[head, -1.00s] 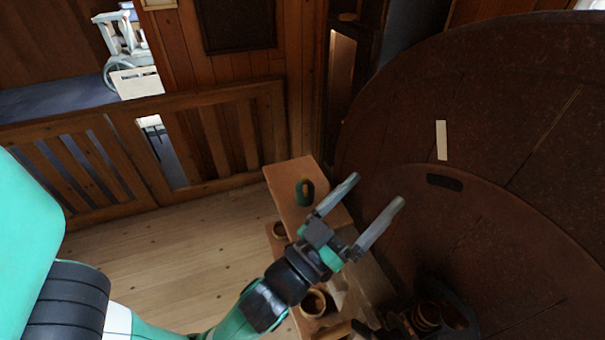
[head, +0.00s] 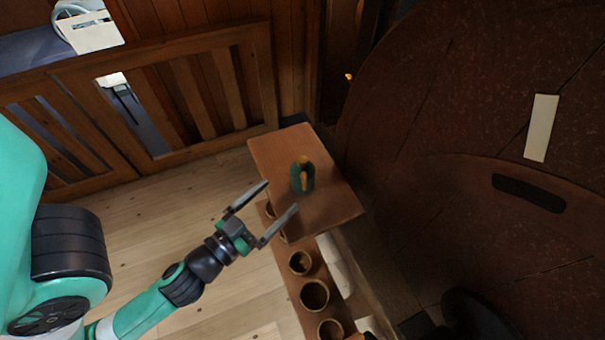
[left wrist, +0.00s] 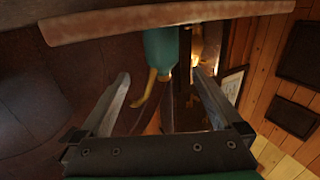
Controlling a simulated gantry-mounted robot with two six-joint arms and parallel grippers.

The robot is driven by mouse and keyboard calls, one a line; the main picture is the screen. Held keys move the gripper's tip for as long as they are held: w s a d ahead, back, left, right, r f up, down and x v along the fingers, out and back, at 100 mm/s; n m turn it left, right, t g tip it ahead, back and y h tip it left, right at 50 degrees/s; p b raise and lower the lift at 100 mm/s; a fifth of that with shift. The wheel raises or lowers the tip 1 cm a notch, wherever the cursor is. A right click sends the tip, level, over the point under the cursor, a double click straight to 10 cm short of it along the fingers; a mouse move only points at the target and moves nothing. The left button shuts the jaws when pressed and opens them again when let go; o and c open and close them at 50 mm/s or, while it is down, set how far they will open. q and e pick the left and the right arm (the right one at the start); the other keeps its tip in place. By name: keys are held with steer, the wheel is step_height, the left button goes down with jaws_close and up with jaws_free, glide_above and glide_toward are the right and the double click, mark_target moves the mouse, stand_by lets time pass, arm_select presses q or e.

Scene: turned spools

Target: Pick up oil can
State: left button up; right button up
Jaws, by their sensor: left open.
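The oil can (head: 302,176) is dark green with a yellow-brown spout and stands on the wooden top board (head: 335,205) of a small stand. In the left wrist view the green can (left wrist: 160,48) and its yellow spout (left wrist: 146,92) show between and beyond my fingers. My left gripper (head: 281,195) is open and empty. In the head view its fingers point up and right toward the can, with the tips just short of it at the board's left edge. In the left wrist view the board's edge (left wrist: 170,20) crosses the top. My right gripper is not in view.
Several round wooden cups or spools (head: 314,294) sit on a lower shelf below the board. A large dark brown round surface (head: 460,150) fills the right. A slatted wooden railing (head: 190,100) stands behind. Pale plank floor (head: 180,215) is open at left.

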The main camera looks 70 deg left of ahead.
mark_target(294, 179)
arm_select(q)
steer(key=p+x, duration=0.1)
steer(key=x, duration=0.1)
steer(key=p+x, duration=0.2)
steer(key=shift+a+r, duration=0.1)
steer(key=shift+r, duration=0.3)
steer(key=shift+w+a+f, duration=0.15)
steer(key=shift+w, duration=0.15)
steer(key=shift+f, duration=0.15)
steer(key=p+x, duration=0.3)
steer(key=x, duration=0.2)
steer(key=shift+s+a, duration=0.1)
steer(key=shift+a+f, duration=0.1)
steer(key=shift+f, duration=0.1)
steer(key=c, duration=1.3)
